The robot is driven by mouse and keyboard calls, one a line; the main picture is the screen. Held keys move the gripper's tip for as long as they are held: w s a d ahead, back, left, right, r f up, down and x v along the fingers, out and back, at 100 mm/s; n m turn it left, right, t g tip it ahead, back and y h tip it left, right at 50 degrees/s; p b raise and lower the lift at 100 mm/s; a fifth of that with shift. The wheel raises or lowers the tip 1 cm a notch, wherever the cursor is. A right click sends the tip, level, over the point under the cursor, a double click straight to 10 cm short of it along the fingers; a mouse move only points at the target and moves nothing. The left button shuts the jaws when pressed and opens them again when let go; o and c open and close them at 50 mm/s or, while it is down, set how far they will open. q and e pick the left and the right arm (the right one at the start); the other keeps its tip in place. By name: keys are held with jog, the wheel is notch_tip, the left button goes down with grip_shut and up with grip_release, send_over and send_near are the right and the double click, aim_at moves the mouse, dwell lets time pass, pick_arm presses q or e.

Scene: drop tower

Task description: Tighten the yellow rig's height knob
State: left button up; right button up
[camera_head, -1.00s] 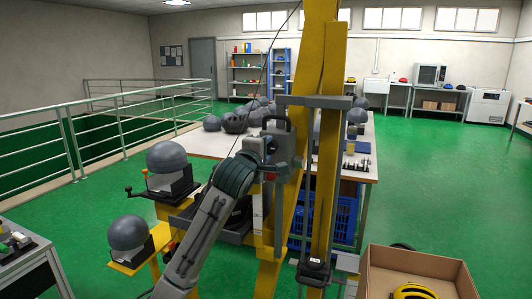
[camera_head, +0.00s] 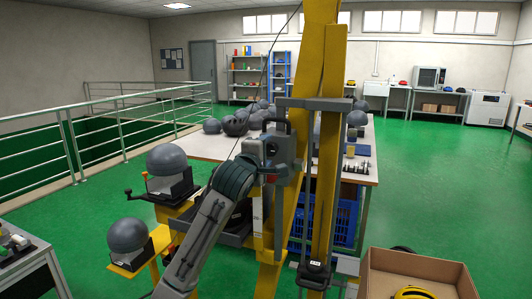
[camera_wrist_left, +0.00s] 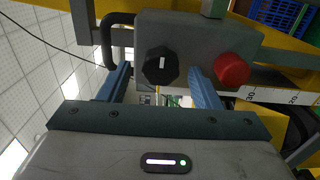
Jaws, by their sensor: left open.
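The yellow rig (camera_head: 328,150) stands tall in the middle of the head view, with a grey carriage block (camera_head: 288,152) on its column. The left wrist view shows that grey block (camera_wrist_left: 198,40) close up. It carries a black faceted knob (camera_wrist_left: 161,67) with a white mark, and a red round knob (camera_wrist_left: 233,69) to its right. My left gripper (camera_wrist_left: 160,78) is open, with one blue-grey finger on each side of the black knob. I cannot tell whether the fingers touch it. In the head view my left gripper (camera_head: 268,172) is at the carriage, and the black knob is hidden there.
A scale strip (camera_wrist_left: 275,96) with numbers lies below the red knob. Grey headforms (camera_head: 167,158) sit on stands at the left. A workbench (camera_head: 205,146) with helmets and a blue crate (camera_head: 343,215) stand behind the rig. A cardboard box (camera_head: 420,262) is at the lower right.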

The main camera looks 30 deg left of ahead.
pick_arm(q)
jog(key=b+v, duration=0.2)
jog(key=v, duration=0.8)
jog(key=shift+s, duration=0.25)
pick_arm(e)
jog(key=w+r, duration=0.4)
jog(key=r, duration=0.2)
jog(key=shift+w+a, duration=0.25)
jog(key=shift+a, duration=0.2)
pick_arm(q)
jog(key=shift+d, duration=0.15)
pick_arm(e)
jog(key=shift+r, duration=0.1)
